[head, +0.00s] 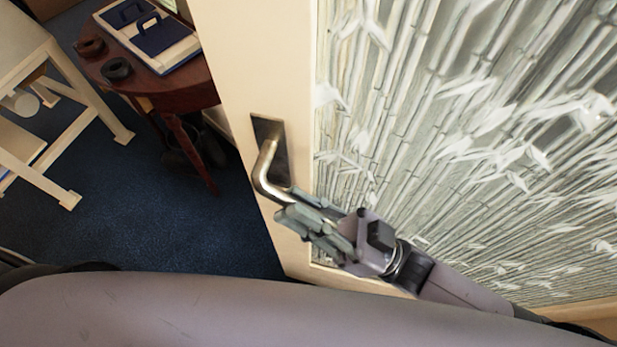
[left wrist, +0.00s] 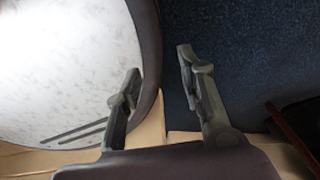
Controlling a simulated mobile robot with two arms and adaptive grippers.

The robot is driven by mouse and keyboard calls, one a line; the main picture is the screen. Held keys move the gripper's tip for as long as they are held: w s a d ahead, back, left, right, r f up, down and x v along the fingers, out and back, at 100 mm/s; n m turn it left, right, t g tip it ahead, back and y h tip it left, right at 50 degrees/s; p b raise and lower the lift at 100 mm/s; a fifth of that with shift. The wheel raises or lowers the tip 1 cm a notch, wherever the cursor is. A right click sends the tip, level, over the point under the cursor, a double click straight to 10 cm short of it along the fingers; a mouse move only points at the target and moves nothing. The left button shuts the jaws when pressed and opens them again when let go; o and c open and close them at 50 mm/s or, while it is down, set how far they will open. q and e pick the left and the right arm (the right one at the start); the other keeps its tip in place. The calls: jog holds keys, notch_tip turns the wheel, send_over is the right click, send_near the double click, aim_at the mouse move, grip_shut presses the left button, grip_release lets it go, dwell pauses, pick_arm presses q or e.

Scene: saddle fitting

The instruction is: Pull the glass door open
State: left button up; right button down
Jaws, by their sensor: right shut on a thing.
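The glass door (head: 237,75) has a cream frame and a glass panel (head: 450,130) patterned with pale bamboo stems and leaves. A metal lever handle (head: 263,172) sits on a dark plate at the frame's left side. My right gripper (head: 299,211) is shut on the free end of the lever, and its fingers hide that end. Carpet and furniture show beyond the door's left edge. My left gripper (left wrist: 157,68) shows in the left wrist view, open and with nothing between its fingers. I cannot place it in the head view.
A round reddish wooden table (head: 185,88) stands left of the door with a blue-and-white case (head: 150,35) and dark rings on it. A cream wooden stand (head: 50,115) is farther left. Blue carpet (head: 150,220) lies clear between them and the door.

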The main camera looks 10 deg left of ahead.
jog(key=shift+w+f, duration=0.1)
jog(key=shift+f, duration=0.05)
jog(key=c, duration=1.6)
grip_release()
jog(key=shift+o, duration=0.2)
jog(key=v, duration=1.2)
jog(key=shift+c, duration=0.6)
